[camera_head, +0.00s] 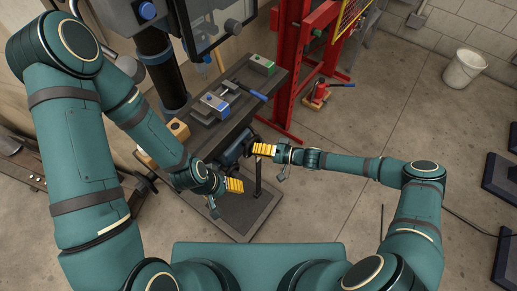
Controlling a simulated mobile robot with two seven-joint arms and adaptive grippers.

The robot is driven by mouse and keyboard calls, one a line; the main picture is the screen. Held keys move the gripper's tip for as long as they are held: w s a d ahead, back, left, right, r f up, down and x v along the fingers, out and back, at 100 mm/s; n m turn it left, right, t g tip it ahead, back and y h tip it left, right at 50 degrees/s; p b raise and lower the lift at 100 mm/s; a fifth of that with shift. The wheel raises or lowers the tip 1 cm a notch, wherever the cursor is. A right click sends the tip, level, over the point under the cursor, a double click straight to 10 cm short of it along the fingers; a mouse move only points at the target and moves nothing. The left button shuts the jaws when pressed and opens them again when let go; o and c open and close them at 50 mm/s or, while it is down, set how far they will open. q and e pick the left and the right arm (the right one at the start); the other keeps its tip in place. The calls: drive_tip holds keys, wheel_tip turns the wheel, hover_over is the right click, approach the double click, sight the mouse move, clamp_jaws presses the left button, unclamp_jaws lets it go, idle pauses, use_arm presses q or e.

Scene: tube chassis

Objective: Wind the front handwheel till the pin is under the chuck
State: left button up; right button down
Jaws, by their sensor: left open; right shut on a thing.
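The drill press has a dark slotted table (268,84) beside its column (163,75). A blue-and-grey vise (214,104) sits on the table. The chuck (206,63) shows small below the press head; the pin is too small to make out. The dark front handwheel (232,153) is at the table's near edge, partly hidden. My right gripper (257,149) reaches in from the right and is shut at the handwheel's right side; its exact hold is hidden. My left gripper (236,185) is open and empty, below and apart from the handwheel.
A red press frame (290,70) stands close behind on the right. A wooden block (178,130) is left of the table.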

drive_tip(key=shift+s+a+f, duration=0.1)
drive_tip(key=shift+s+a, duration=0.05)
idle(0.8)
drive_tip(key=c, duration=0.6)
unclamp_jaws()
drive_tip(key=shift+d, duration=0.2)
drive_tip(key=v, duration=1.1)
drive_tip(key=shift+d, duration=0.3)
drive_tip(key=shift+s, duration=0.1)
